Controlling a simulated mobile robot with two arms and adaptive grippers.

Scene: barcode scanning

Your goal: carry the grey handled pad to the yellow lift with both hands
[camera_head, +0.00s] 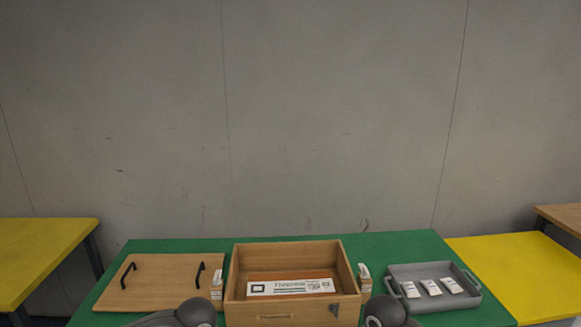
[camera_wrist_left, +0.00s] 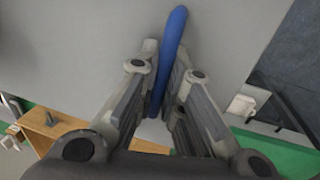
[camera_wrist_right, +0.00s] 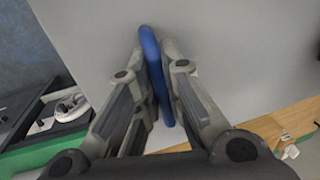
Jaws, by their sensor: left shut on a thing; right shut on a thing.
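In the left wrist view a large plain grey surface, which looks like the handled pad (camera_wrist_left: 80,50), fills much of the picture. My left gripper (camera_wrist_left: 164,85) is shut on a blue handle (camera_wrist_left: 174,40) there. In the right wrist view the grey surface (camera_wrist_right: 240,60) fills the upper part, and my right gripper (camera_wrist_right: 157,85) is shut on another blue handle (camera_wrist_right: 151,50). The pad and both grippers are out of the head view. Yellow tops stand at the left (camera_head: 40,255) and right (camera_head: 525,270); I cannot tell which is the lift.
A green table (camera_head: 400,246) holds a wooden board with black handles (camera_head: 160,278), a wooden box (camera_head: 350,290) with a labelled item inside, and a grey tray (camera_head: 410,271) with several white packets. Small white items stand beside the box. A wall (camera_head: 300,120) closes the back.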

